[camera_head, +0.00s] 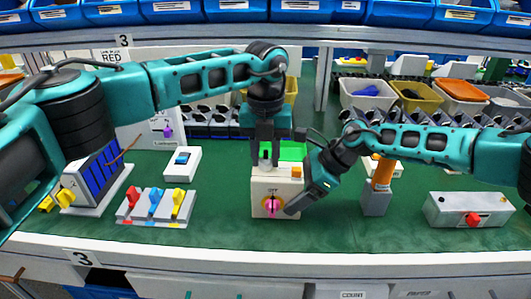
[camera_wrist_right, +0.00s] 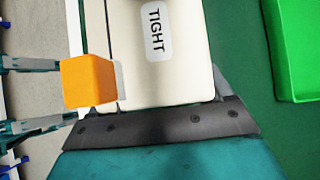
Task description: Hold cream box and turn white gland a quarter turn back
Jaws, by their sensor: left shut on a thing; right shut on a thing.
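The cream box (camera_head: 262,190) stands on the green table at the centre. It has a pink knob (camera_head: 271,206) on its front and an orange block (camera_head: 297,172) at its upper right. In the right wrist view, the cream box (camera_wrist_right: 185,75) fills the middle, with a "TIGHT" label and the orange block (camera_wrist_right: 88,80) beside it. My right gripper (camera_head: 303,194) is shut on the box's right end, one finger across the front. My left gripper (camera_head: 265,160) points down over the box top and is shut on the white gland, which the fingers mostly hide.
A green tray (camera_head: 292,151) lies behind the box. A panel with coloured switches (camera_head: 155,205) and a white switch (camera_head: 181,164) stand left. An orange-topped post (camera_head: 380,185) and a grey box with a red knob (camera_head: 468,211) stand right. The front of the table is clear.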

